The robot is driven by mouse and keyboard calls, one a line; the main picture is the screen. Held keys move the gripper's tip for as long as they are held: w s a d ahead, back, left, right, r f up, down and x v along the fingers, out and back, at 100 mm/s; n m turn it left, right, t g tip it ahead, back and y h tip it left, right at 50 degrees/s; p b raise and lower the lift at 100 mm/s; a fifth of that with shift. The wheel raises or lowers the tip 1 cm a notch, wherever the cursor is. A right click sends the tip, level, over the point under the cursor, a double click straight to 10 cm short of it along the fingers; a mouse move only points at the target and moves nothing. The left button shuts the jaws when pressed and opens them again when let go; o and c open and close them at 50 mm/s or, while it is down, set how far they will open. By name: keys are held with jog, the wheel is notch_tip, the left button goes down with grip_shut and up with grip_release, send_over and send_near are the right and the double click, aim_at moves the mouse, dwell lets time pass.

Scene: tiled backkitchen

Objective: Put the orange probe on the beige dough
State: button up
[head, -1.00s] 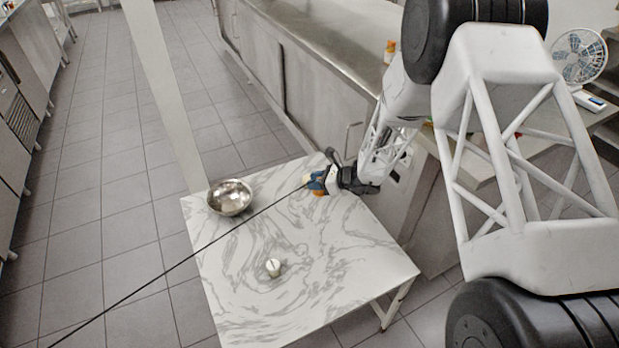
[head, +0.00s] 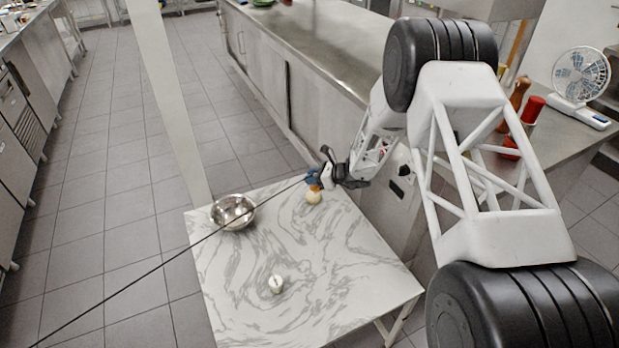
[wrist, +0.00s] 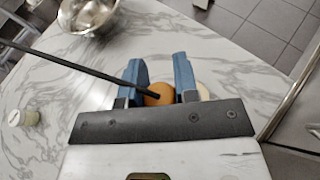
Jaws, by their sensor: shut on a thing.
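The orange probe (wrist: 158,93) is between the blue fingers of my gripper (wrist: 160,80), which is shut on it. In the head view my gripper (head: 314,180) is over the far right part of the marble table, with the orange probe (head: 315,187) just below the fingertips.
A steel bowl (head: 233,212) stands at the marble table's (head: 340,265) far left corner. A long thin dark line (head: 150,275) runs from the gripper to the lower left. A steel counter (head: 330,60) stands behind.

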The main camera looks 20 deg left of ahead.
jog(key=shift+w+a+f, duration=0.1)
jog(key=shift+w+a, duration=0.5)
jog(key=shift+w, duration=0.35)
jog(key=shift+w+a+f, duration=0.1)
jog(key=shift+w+a, duration=0.45)
jog(key=shift+w, duration=0.4)
jog(key=shift+f, duration=0.1)
jog(key=shift+f, duration=1.65)
jog(key=shift+f, duration=0.1)
jog(key=o, duration=0.9)
jog(key=shift+o, duration=0.2)
jog(key=shift+d+r, duration=0.2)
jog(key=v, duration=1.1)
jog(key=shift+d, duration=0.35)
